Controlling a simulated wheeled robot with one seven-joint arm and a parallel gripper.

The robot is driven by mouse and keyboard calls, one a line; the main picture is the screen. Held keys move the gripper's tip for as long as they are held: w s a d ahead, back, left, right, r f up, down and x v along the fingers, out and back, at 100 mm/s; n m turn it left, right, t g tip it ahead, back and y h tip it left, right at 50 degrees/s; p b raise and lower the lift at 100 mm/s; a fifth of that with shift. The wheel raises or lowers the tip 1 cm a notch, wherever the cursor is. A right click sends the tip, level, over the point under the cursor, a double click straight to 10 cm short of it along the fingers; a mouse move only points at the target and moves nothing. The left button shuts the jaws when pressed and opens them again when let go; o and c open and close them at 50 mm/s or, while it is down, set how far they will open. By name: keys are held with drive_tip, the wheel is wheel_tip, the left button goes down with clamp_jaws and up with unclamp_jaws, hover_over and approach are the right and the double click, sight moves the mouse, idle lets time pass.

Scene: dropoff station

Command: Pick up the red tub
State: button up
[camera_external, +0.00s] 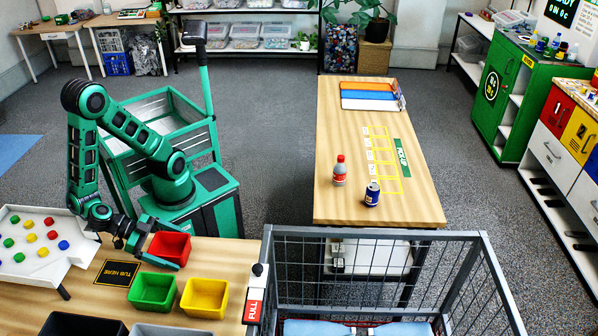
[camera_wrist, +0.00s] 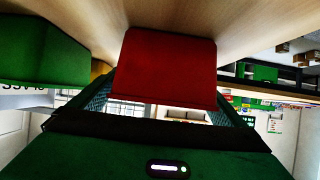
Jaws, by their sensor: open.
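The red tub (camera_external: 170,246) sits upright on the wooden table at the lower left, behind the green tub (camera_external: 152,292) and the yellow tub (camera_external: 205,298). My gripper (camera_external: 155,252) is open and low at the red tub, with its fingers alongside it. In the wrist view the red tub (camera_wrist: 167,68) fills the middle, between my gripper's fingers (camera_wrist: 155,112). I cannot tell whether the fingers touch it. The green tub also shows at the left of the wrist view (camera_wrist: 40,52), with part of the yellow tub (camera_wrist: 100,70) beside it.
A black "TUB HERE" mat (camera_external: 117,273) lies left of the tubs. A white tray (camera_external: 40,270) with coloured pieces stands at the far left. Dark and grey bins (camera_external: 85,325) sit at the front edge. A grey wire cage (camera_external: 375,236) stands to the right.

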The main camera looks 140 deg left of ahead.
drive_tip(key=shift+x, duration=0.95)
drive_tip(key=c, duration=1.1)
drive_tip(key=shift+c, duration=0.2)
drive_tip(key=shift+r, duration=0.1)
